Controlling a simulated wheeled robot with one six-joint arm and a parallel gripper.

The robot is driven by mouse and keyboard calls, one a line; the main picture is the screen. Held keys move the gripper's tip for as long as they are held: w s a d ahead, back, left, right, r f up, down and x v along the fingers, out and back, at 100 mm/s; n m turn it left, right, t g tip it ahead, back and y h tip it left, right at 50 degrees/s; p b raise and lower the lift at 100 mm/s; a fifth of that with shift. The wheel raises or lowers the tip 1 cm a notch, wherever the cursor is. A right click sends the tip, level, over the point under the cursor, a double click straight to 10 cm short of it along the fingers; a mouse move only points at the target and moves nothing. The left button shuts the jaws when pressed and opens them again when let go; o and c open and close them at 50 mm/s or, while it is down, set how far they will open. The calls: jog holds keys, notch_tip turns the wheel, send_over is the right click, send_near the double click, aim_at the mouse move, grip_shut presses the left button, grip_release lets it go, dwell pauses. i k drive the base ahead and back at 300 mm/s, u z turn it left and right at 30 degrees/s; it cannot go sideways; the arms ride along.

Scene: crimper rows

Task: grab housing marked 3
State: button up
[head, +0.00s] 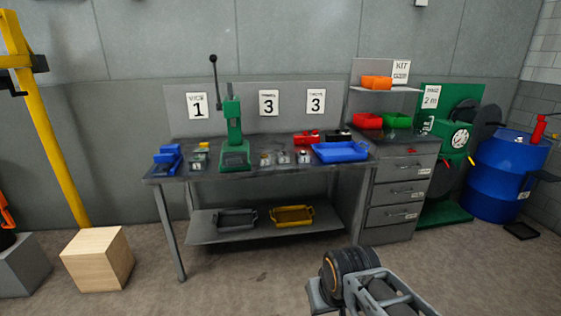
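Several small grey housings sit on the dark bench top between the green press and the blue tray. One small housing (304,157) just left of the blue tray bears a pale label, too small to read. Two more small housings (265,159) and (283,157) sit to its left. Another small labelled piece (197,164) lies left of the press, its mark seemingly 1. Part of my arm shows at the bottom right, well in front of the bench. I cannot make out its fingertips or anything held.
The bench (225,178) carries a green lever press (233,135), a blue vise (168,157), red bins (306,138) and a blue tray (340,152). Wall signs read 1, 3 and 3. A drawer cabinet (398,190) stands right. A wooden block (97,258) stands left. Floor before the bench is clear.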

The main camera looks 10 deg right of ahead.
aim_at(286, 159)
jog(key=u, duration=0.65)
jog(key=i, duration=1)
jog(key=u, duration=0.45)
jog(key=i, duration=0.95)
jog(key=z, duration=1)
jog(key=i, duration=0.95)
jog(key=z, duration=0.95)
